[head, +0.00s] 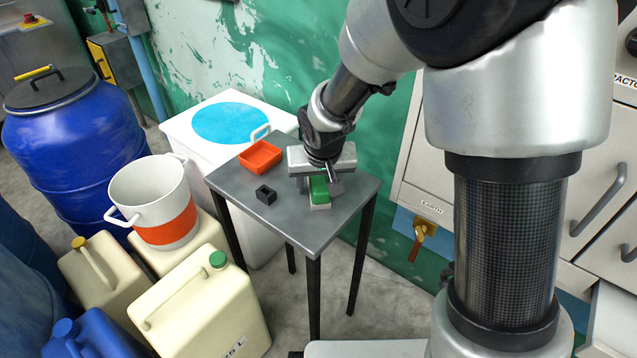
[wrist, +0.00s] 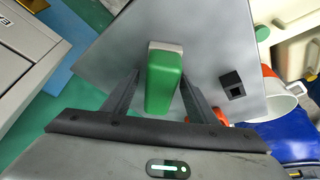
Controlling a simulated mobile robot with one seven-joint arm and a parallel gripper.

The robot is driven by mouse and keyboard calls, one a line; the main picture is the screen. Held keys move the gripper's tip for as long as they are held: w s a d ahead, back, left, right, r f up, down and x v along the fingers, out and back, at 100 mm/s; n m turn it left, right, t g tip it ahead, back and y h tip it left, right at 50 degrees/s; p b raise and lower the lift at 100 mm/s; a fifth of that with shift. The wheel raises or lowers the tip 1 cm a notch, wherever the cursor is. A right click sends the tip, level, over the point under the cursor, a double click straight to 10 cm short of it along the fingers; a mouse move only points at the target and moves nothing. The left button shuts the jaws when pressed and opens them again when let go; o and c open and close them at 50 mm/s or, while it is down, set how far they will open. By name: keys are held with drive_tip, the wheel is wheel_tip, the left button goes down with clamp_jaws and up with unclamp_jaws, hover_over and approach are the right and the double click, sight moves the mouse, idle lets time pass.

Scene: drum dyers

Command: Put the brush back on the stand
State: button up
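The brush (head: 320,193), a green block with a pale edge, lies on the small grey table below my gripper. In the wrist view the green brush (wrist: 163,80) sits between my fingers. My gripper (head: 322,180) is over it, pointing down. In the wrist view my gripper (wrist: 159,78) has its fingers apart, one on each side of the brush. A gap shows on the left; the right finger looks close to it, contact unclear. A small black block with a square opening (head: 266,195), apparently the stand, is on the table left of the brush; the block also shows in the wrist view (wrist: 232,85).
An orange tray (head: 261,157) is at the back left of the grey table (head: 310,232). A white tub with blue contents (head: 230,122) stands behind. A white-orange bucket (head: 153,200) and cream canisters (head: 205,310) are left; drawers (head: 600,190) are right. The table's front is clear.

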drive_tip(key=shift+r+p, duration=0.3)
drive_tip(key=shift+r, duration=0.2)
drive_tip(key=p+v, duration=0.2)
drive_tip(key=v, duration=0.9)
drive_tip(key=shift+s+r+p, duration=0.1)
drive_tip(key=shift+r+p, duration=0.05)
drive_tip(key=shift+p, duration=0.25)
drive_tip(key=s+d+r, duration=0.5)
drive_tip(key=s+d, duration=0.1)
drive_tip(key=s, duration=0.3)
drive_tip(key=s+d+r+m+t, duration=0.1)
drive_tip(key=s+d+r, duration=0.5)
drive_tip(key=s, duration=0.3)
drive_tip(key=shift+d+h, duration=0.3)
drive_tip(key=shift+d, duration=0.5)
